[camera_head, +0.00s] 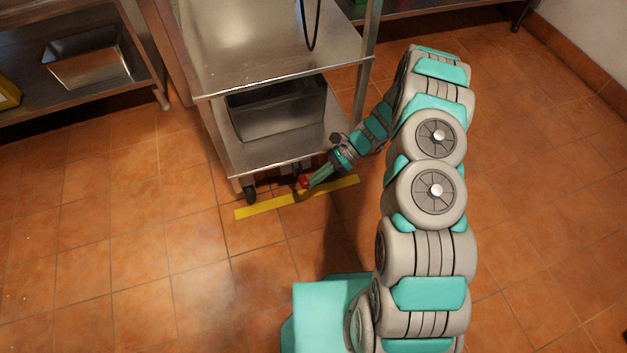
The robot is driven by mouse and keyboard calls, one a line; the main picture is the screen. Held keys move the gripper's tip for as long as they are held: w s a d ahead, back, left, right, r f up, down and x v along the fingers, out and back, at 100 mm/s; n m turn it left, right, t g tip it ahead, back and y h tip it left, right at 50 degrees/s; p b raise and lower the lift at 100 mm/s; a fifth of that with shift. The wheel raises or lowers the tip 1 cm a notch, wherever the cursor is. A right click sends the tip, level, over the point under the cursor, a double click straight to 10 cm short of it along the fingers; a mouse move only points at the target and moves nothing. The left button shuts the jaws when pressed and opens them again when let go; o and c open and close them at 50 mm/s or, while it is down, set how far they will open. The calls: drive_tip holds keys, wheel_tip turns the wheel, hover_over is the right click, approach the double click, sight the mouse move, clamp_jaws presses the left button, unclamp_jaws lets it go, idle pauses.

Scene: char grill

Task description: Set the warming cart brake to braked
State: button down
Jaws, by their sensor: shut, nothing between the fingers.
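The warming cart (270,60) is a steel cart with shelves, standing ahead of me at the upper middle. A small red part (304,181), which looks like the brake pedal, shows low at the cart's front edge, just above the floor. My gripper (312,185) is shut and empty, low beside the red part on its right. I cannot tell whether they touch. The gripper and the shelf hide part of the brake, and its position cannot be read. A black caster (249,192) shows under the cart's front left corner.
A yellow floor strip (262,207) runs along the cart's front. A deep steel pan (277,108) sits on the lower shelf. Another steel shelf unit (90,97) with a pan (88,62) stands at the left. The tiled floor (130,250) in front is clear.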

drive_tip(key=shift+w+r, duration=0.1)
drive_tip(key=shift+r, duration=0.15)
idle(0.5)
wheel_tip(320, 180, down, 4)
drive_tip(key=s+d+b, duration=0.1)
drive_tip(key=s, duration=0.1)
drive_tip(key=w+v, duration=0.1)
drive_tip(key=v, duration=0.9)
drive_tip(key=shift+w+d+r, duration=0.1)
drive_tip(key=shift+w, duration=0.05)
